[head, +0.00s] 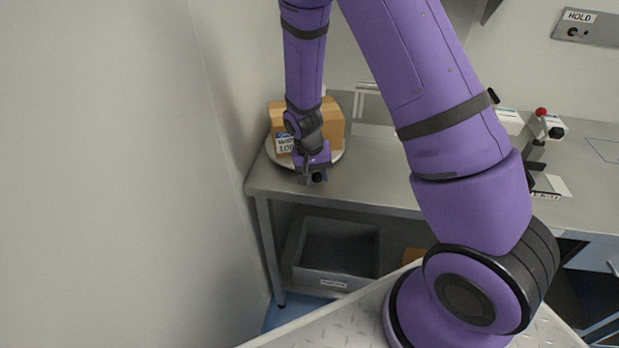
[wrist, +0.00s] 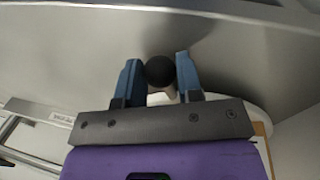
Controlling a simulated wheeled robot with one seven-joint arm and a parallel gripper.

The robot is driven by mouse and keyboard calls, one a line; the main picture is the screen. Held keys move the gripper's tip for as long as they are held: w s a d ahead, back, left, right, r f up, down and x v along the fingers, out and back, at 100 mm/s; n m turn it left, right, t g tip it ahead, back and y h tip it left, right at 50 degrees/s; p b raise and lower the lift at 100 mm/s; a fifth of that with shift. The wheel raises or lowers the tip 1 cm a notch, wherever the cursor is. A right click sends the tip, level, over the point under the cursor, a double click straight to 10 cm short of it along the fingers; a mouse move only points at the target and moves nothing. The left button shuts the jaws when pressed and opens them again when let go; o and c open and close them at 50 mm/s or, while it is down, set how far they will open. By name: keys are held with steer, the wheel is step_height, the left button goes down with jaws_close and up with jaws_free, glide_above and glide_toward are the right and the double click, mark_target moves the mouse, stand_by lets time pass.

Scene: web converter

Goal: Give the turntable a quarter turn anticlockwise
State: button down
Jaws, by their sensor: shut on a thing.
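The turntable (head: 341,157) is a round, pale disc at the left end of the metal bench. A brown cardboard box (head: 333,122) with a white label sits on it. My gripper (head: 315,178) is at the disc's front edge. In the wrist view, a round black knob (wrist: 160,70) lies between the blue fingers of my gripper (wrist: 158,78), which are shut on it. The knob also shows in the head view (head: 318,178). Part of the white disc (wrist: 258,112) shows behind the gripper in the wrist view. My arm hides part of the box and disc.
A wall (head: 225,110) stands close to the left of the bench (head: 385,185). A grey bin (head: 338,250) is on the shelf below. To the right are a device with a red knob (head: 541,112) and a HOLD switch plate (head: 590,28).

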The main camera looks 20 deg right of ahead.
mark_target(358, 153)
steer(key=shift+s+d+n, duration=0.15)
steer(key=shift+d+n, duration=0.45)
steer(key=shift+d, duration=0.3)
steer(key=shift+s+d+n, duration=0.1)
steer(key=shift+d+n, duration=0.5)
steer(key=shift+d, duration=0.3)
steer(key=shift+w+d+n+t, duration=0.1)
steer(key=shift+d+n+t, duration=0.2)
steer(key=shift+d+n, duration=0.85)
steer(key=shift+w+d+n, duration=0.15)
steer(key=shift+d+n, duration=0.25)
steer(key=shift+d, duration=0.4)
steer(key=shift+w+d+n, duration=0.15)
steer(key=shift+d+n, duration=0.2)
steer(key=shift+d, duration=0.4)
steer(key=shift+w+d+n+t, duration=0.2)
steer(key=shift+w+d+n, duration=0.1)
steer(key=shift+d+n, duration=0.25)
steer(key=shift+w+d+n+t, duration=0.25)
steer(key=shift+d+n, duration=0.1)
steer(key=shift+d, duration=0.4)
steer(key=shift+w+d+n, duration=0.45)
steer(key=shift+d+n, duration=0.15)
steer(key=shift+d, duration=0.15)
steer(key=shift+w+d+n, duration=0.45)
steer(key=shift+d+n, duration=0.15)
steer(key=shift+d, duration=0.1)
steer(key=shift+w+d+n+t, duration=0.45)
steer(key=shift+w+d+n, duration=0.9)
steer(key=shift+w+n, duration=0.1)
